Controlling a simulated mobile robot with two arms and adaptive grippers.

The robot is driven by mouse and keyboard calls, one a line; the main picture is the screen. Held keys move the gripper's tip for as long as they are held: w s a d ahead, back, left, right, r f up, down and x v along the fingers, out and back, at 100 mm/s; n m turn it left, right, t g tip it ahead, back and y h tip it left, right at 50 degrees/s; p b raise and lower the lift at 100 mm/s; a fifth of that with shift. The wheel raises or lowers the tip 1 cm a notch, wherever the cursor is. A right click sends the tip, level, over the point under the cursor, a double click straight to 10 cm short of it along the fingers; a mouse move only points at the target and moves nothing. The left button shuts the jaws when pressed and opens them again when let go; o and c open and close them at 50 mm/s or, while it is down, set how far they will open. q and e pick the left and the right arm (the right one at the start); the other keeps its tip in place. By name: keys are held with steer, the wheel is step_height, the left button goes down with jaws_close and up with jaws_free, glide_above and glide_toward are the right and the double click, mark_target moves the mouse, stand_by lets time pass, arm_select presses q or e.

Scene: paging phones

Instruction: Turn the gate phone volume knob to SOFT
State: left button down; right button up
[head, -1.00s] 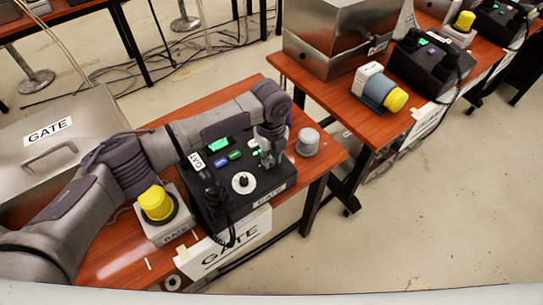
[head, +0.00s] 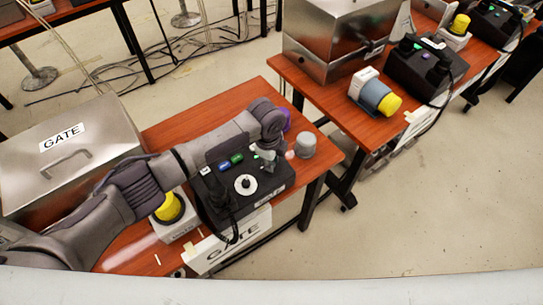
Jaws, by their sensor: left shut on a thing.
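The gate phone (head: 272,196) is a black box on the near wooden table, with a handset (head: 220,196) on its left side. A white round dial with a dark knob (head: 245,184) sits on its top, clear of my gripper. My left gripper (head: 266,160) is low over the phone's back right part, behind the dial. It is shut on a small part there, which the fingers and wrist hide; I cannot tell whether it is the volume knob. No SOFT mark can be read. My right gripper is not in view.
A metal case marked GATE (head: 60,155) and a yellow-topped white box (head: 172,222) stand left of the phone. A grey cylinder (head: 305,146) stands close right of my gripper. Blue and green buttons (head: 230,162) lie beside it. A second table (head: 345,112) holds similar equipment.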

arm_select(q)
steer(key=shift+n+p, duration=0.3)
steer(key=shift+n, duration=0.2)
steer(key=c, duration=1)
jaws_free()
steer(key=shift+r, duration=0.15)
steer(key=r, duration=0.7)
steer(key=s+r, duration=0.1)
steer(key=r, duration=0.3)
steer(key=shift+s+a+r, duration=0.1)
steer(key=shift+a+r, duration=0.25)
steer(key=shift+a, duration=0.05)
